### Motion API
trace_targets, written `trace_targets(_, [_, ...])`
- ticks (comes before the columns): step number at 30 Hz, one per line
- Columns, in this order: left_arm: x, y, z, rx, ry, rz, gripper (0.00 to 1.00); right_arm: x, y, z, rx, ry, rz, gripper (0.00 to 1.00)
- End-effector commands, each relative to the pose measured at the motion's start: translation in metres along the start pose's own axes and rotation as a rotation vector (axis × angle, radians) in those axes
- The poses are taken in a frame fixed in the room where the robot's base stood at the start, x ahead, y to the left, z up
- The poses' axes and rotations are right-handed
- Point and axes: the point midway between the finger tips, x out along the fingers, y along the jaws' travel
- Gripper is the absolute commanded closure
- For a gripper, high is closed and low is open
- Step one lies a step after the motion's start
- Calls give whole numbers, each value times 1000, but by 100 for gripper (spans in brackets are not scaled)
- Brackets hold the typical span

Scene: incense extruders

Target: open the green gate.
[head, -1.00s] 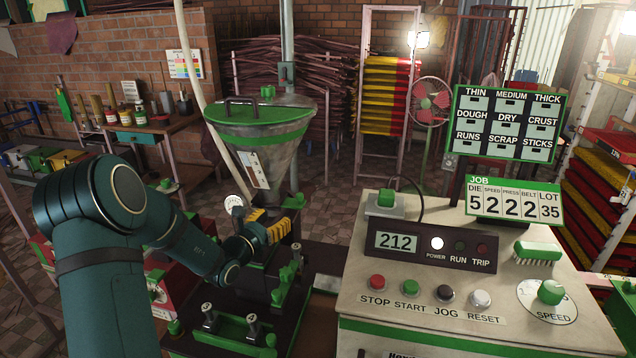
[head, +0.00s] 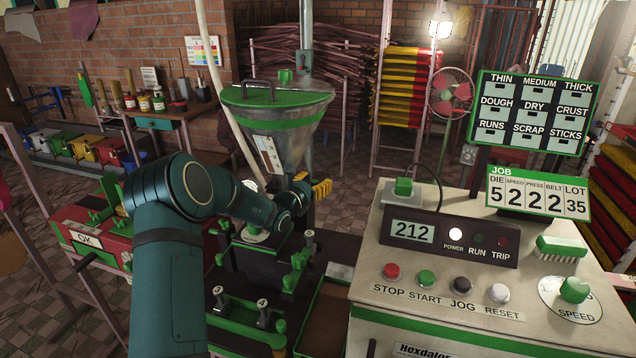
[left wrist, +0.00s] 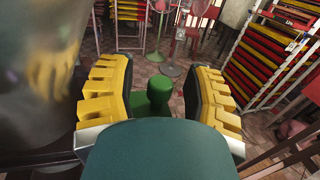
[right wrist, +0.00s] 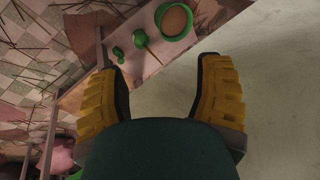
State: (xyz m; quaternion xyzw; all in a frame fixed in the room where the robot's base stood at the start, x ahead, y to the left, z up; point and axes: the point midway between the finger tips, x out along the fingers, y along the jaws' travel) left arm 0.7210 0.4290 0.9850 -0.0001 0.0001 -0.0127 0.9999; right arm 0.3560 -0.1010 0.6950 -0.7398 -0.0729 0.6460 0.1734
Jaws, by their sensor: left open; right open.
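My left gripper (head: 314,185) is open at the right side of the hopper's lower cone in the head view. In the left wrist view a green knob-like part (left wrist: 158,97) shows between its open yellow fingers (left wrist: 160,70); contact cannot be told. This may be the green gate's handle, but the gate itself is not clearly seen. The metal hopper (head: 318,105) has a green lid and stands over the dark extruder (head: 262,265). My left forearm hides part of the extruder. My right gripper (right wrist: 157,65) is open and empty over a pale surface in the right wrist view.
The control console (head: 370,285) stands right of the extruder, with a job board (head: 540,194) above it. A red box marked OK (head: 85,240) is at left. A green-rimmed round bowl (right wrist: 174,20) shows in the right wrist view.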

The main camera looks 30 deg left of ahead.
Motion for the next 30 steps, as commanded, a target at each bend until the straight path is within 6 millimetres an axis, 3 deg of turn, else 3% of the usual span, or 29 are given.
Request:
trace_targets(6, [12, 0, 0, 0, 0, 0, 50, 2, 0, 0, 0, 1, 0, 34])
trace_targets(14, [12, 0, 0, 0, 0, 0, 50, 1, 0, 0, 0, 1, 0, 34])
trace_targets(19, [12, 0, 0, 0, 0, 0, 100, 1, 0, 0, 0, 1, 0, 34])
trace_targets(30, [12, 2, 0, 1, 0, 0, 100, 1, 0, 0, 0, 1, 0, 34])
